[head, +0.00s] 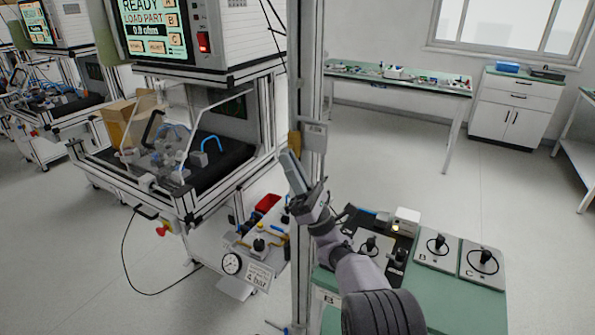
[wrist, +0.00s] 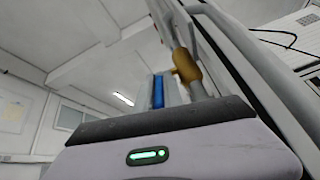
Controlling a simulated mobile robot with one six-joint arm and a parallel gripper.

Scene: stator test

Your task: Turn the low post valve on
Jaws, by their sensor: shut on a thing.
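A brass-coloured valve body (wrist: 187,66) sits on a pipe along the post in the wrist view. In the head view a small yellow-brown part (head: 294,142) shows on the left side of the post (head: 303,60). A blue handle (wrist: 158,91) stands just below and left of the brass body in the wrist view. My gripper (head: 290,160) reaches up at the post in the head view, just under the yellow-brown part. It is shut on the blue handle.
A grey box (head: 314,136) is fixed to the post beside the gripper. A test machine (head: 150,70) stands close on the left. A green bench (head: 455,310) with control plates (head: 437,248) lies below right. Open floor (head: 390,150) stretches behind.

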